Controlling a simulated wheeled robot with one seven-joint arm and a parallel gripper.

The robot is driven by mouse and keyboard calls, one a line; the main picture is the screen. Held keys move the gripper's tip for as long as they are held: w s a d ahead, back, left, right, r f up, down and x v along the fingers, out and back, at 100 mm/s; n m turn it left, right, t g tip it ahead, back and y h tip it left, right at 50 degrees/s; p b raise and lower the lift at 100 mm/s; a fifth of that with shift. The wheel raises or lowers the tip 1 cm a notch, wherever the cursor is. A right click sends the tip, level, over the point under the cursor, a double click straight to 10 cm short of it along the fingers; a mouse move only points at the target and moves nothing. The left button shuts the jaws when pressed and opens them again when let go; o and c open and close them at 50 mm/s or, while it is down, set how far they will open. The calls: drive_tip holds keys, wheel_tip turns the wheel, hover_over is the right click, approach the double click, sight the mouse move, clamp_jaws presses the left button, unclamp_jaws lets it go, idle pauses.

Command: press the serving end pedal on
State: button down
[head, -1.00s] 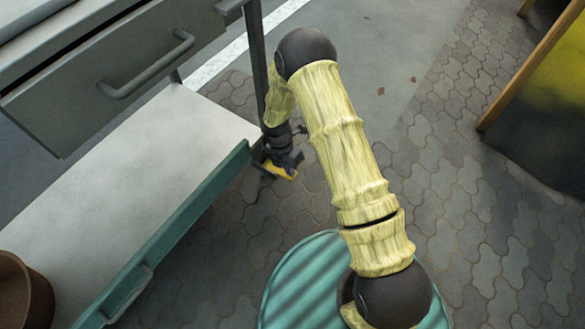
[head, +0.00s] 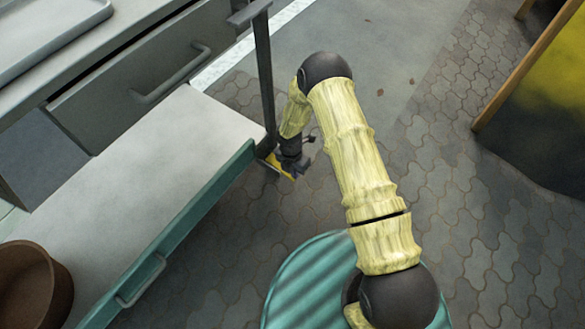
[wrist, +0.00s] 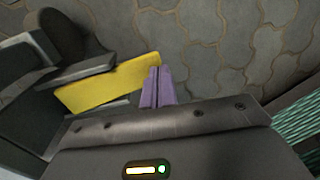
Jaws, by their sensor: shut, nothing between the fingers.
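The pedal's tilt is unclear.
The cart's pale lower shelf (head: 150,185) with a green edge carries a brown pot (head: 32,285). A grey drawer (head: 150,75) is above, with a tray (head: 45,35) on top. A yellow-and-dark panel (head: 540,120) stands at right. Paving between is clear.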

drive_tip(key=shift+d+f, duration=0.1)
drive_tip(key=shift+f, duration=0.1)
idle(0.4)
drive_tip(key=shift+w+d, duration=0.1)
drive_tip(key=shift+d+r+p, duration=0.1)
drive_tip(key=shift+r+p, duration=0.1)
drive_tip(key=shift+p, duration=0.1)
wheel_tip(320, 180, up, 13)
drive_tip(key=s+d+p, duration=0.2)
drive_tip(key=p, duration=0.6)
drive_tip(key=shift+d+r+p, duration=0.2)
drive_tip(key=shift+p, duration=0.2)
